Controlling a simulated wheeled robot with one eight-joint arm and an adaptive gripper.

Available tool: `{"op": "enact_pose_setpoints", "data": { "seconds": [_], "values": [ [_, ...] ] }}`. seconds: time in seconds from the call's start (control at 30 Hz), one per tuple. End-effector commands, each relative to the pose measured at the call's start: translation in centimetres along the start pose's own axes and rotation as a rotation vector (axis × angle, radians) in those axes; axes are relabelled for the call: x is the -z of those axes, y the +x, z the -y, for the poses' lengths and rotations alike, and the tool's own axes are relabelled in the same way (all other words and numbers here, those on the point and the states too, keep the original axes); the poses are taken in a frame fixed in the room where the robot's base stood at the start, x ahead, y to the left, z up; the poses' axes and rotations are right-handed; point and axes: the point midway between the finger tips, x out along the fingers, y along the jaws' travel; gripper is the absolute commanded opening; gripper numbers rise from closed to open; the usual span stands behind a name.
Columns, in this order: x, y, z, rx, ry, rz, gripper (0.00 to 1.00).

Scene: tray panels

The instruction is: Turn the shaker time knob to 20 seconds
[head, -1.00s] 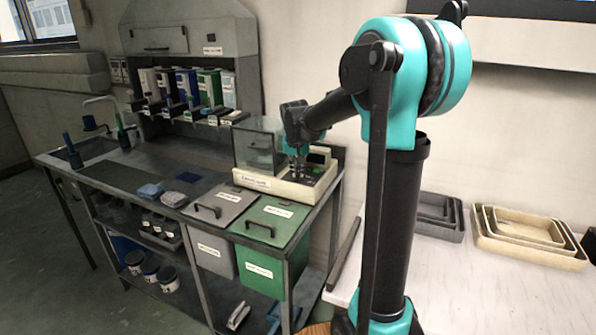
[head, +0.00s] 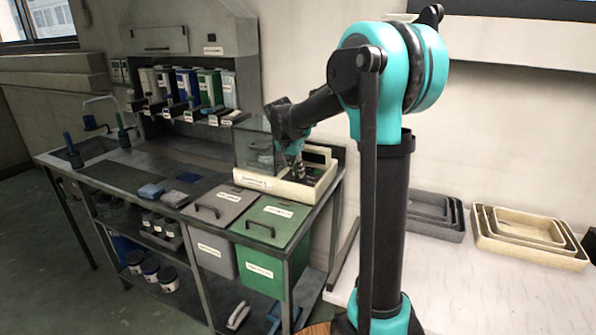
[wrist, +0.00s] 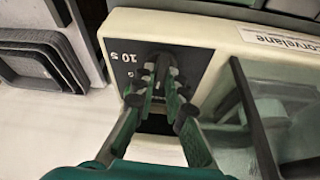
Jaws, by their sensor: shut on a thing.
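The shaker (head: 315,192) is a cream machine with a clear cover (head: 255,150), on the bench at centre. In the wrist view its cream body (wrist: 215,32) carries a dark control panel (wrist: 190,60) with a "10 s" mark (wrist: 125,57) at the panel's left; other marks are partly covered. A dark knob (wrist: 161,60) shows at the fingertips, mostly hidden by them, so its pointer cannot be read. My gripper (wrist: 160,85) is shut on the knob; in the head view my gripper (head: 296,168) is over the shaker's right part, its fingers small and tilted.
The clear cover (wrist: 280,110) stands close to the right of my fingers. Grey nested trays (head: 435,215) and beige trays (head: 530,238) lie on the white table at right. A grey bin (head: 215,215) and a green bin (head: 270,225) sit below the shaker.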

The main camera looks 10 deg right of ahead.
Motion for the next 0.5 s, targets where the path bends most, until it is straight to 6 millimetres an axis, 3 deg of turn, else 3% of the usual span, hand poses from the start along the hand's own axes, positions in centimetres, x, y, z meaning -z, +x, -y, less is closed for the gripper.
{"op": "enact_pose_setpoints", "data": {
  "seconds": [0.5],
  "values": [
    [0.08,0.01,0.30,-0.145,0.352,0.000,0.00]
  ]
}}
